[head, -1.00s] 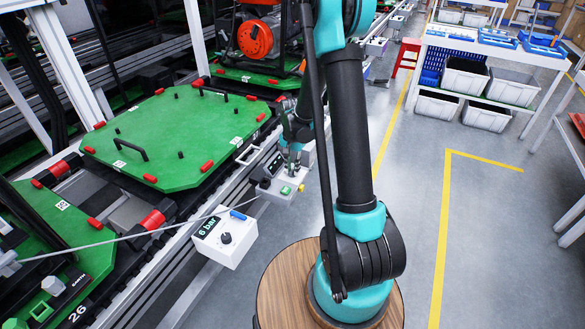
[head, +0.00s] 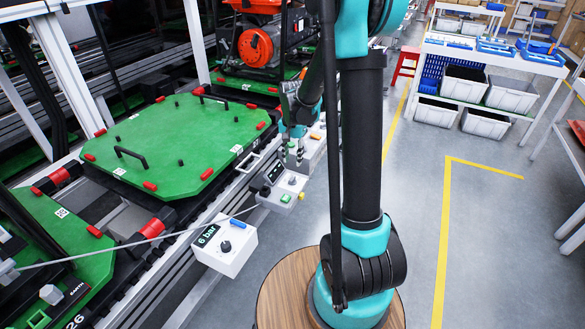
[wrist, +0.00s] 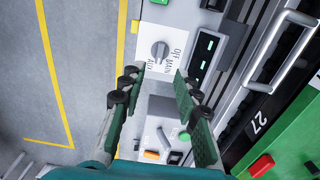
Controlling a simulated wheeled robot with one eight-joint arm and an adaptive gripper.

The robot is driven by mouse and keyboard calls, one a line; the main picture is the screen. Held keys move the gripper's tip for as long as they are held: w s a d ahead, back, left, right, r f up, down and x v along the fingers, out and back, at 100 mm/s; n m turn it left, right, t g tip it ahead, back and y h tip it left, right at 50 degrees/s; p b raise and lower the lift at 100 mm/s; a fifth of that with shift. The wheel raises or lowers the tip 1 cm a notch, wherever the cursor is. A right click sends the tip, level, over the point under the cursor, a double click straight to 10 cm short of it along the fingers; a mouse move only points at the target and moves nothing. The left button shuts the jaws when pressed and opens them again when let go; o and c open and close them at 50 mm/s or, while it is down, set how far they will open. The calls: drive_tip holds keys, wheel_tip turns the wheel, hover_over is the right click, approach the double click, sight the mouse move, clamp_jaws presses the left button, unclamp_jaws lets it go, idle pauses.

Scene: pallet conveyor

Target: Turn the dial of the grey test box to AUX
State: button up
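The grey test box (head: 278,198) sits at the conveyor's edge, with a green button and a dark display. Its grey dial (wrist: 160,52) shows in the wrist view beside the printed words OFF, MAIN and AUX; which word it points to is too small to tell. The dial also shows in the head view (head: 292,181). My gripper (wrist: 158,84) is open and empty, its two dark-green fingers spread apart. In the wrist view the dial lies just beyond the fingertips, between their lines, apart from them. In the head view my gripper (head: 291,158) is just past the box.
A white box (head: 226,250) reading 6 bar is nearer along the conveyor. Another box (wrist: 157,127) with green and orange buttons lies below the fingers in the wrist view. A green pallet (head: 180,135) with a black handle is left of the test box.

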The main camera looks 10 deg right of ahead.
drive_tip(key=shift+r, duration=1.6)
drive_tip(key=s+d+n+t, duration=0.2)
drive_tip(key=s+n, duration=0.1)
drive_tip(key=s, duration=0.8)
drive_tip(key=s+d+f+n+t, duration=0.1)
drive_tip(key=s+n, duration=0.3)
drive_tip(key=s, duration=0.7)
drive_tip(key=shift+s+d+f+t, duration=0.3)
drive_tip(key=shift+d+t, duration=0.3)
drive_tip(key=shift+d, duration=0.2)
